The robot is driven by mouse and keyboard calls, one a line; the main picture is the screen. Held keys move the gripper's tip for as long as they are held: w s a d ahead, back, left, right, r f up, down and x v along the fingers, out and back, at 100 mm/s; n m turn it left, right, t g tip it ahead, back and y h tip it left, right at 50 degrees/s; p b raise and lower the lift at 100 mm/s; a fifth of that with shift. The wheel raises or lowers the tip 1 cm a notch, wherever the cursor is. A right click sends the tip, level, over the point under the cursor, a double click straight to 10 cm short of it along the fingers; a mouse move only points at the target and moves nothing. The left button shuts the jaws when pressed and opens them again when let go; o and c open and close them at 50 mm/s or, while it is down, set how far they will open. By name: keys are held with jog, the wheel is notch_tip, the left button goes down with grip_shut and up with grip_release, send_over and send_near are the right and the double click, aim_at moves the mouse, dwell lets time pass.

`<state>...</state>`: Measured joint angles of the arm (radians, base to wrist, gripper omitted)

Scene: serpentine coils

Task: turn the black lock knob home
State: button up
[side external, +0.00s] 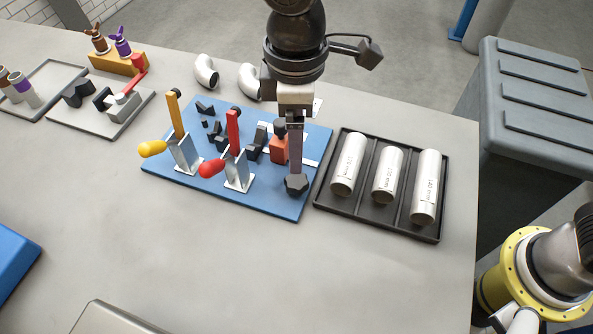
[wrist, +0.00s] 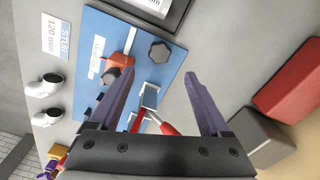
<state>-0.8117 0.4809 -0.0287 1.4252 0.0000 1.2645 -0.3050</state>
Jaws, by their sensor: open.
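The black lock knob (side external: 297,185) is a dark, faceted knob at the front right of the blue fixture plate (side external: 265,201). In the wrist view the knob (wrist: 160,51) shows ahead of my fingertips, roughly centred between their lines. My gripper (side external: 296,170) points down over the knob in the side view, its fingers seen edge-on and overlapping. In the wrist view my gripper (wrist: 161,76) is open and empty, one finger to each side. Whether the fingertips reach the knob's height cannot be told. An orange block (side external: 279,147) stands on the plate behind my fingers.
A red-handled clamp (side external: 212,168) and a yellow-handled clamp (side external: 153,148) rise left of my gripper. A black tray (side external: 376,221) with three white tubes lies close on the right. Two white elbows (side external: 206,72) lie behind.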

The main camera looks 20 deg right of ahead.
aim_at(296, 180)
notch_tip(296, 180, down, 10)
jog(key=shift+r, duration=0.1)
dwell(0.4)
grip_shut()
